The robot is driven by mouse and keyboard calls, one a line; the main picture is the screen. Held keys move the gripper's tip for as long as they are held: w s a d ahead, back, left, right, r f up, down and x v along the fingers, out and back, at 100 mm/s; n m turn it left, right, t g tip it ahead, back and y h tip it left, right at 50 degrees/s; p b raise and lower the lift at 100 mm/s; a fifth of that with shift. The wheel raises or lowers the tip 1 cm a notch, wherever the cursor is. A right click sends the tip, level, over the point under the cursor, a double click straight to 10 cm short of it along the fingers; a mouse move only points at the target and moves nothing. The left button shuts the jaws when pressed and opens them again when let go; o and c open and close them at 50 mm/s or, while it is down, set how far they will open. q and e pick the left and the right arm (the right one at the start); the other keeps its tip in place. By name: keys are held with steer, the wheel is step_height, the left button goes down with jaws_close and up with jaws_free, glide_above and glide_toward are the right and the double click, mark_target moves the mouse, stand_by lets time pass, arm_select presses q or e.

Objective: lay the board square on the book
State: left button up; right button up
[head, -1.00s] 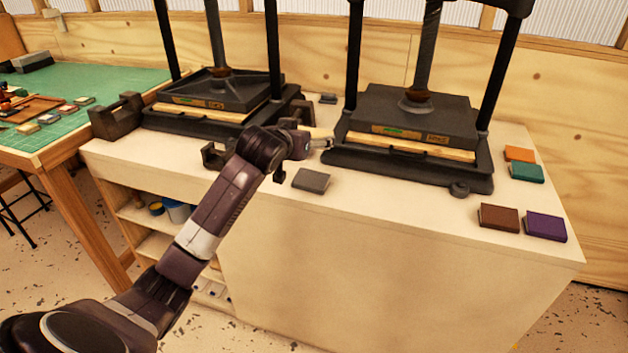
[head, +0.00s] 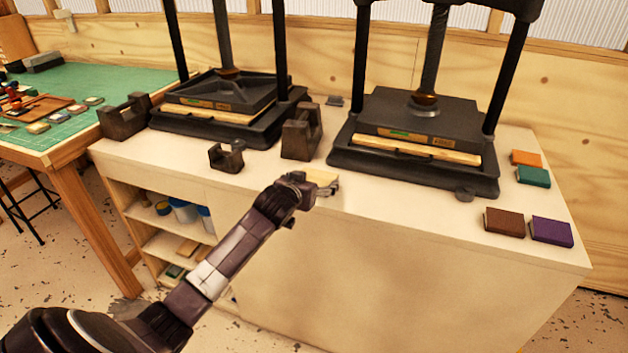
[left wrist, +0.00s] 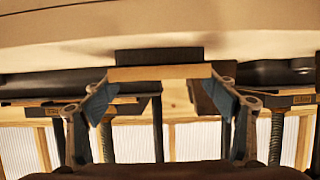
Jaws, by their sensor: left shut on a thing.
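My left gripper (head: 318,188) is over the front edge of the bench, shut on a thin tan board (head: 322,175). In the left wrist view, which looks upside down, the board (left wrist: 160,73) spans between the two blue-padded fingers (left wrist: 165,92). A dark grey book (left wrist: 160,55) shows right against the board there, between it and the pale bench top. I cannot tell whether board and book touch. In the head view the book is hidden behind the board and gripper. My right gripper is not in view.
Two black presses (head: 412,170) stand behind on the bench (head: 420,210). Dark notched blocks (head: 301,132) stand left of the gripper. Orange, teal, brown (head: 504,222) and purple (head: 551,231) books lie at the right. The bench front between is clear.

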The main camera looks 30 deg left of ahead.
arm_select(q)
steer(key=shift+f, duration=0.1)
steer(key=o, duration=1.1)
steer(key=shift+o, duration=0.2)
steer(key=shift+r, duration=0.2)
steer(key=v, duration=1.2)
steer(key=shift+f, duration=0.1)
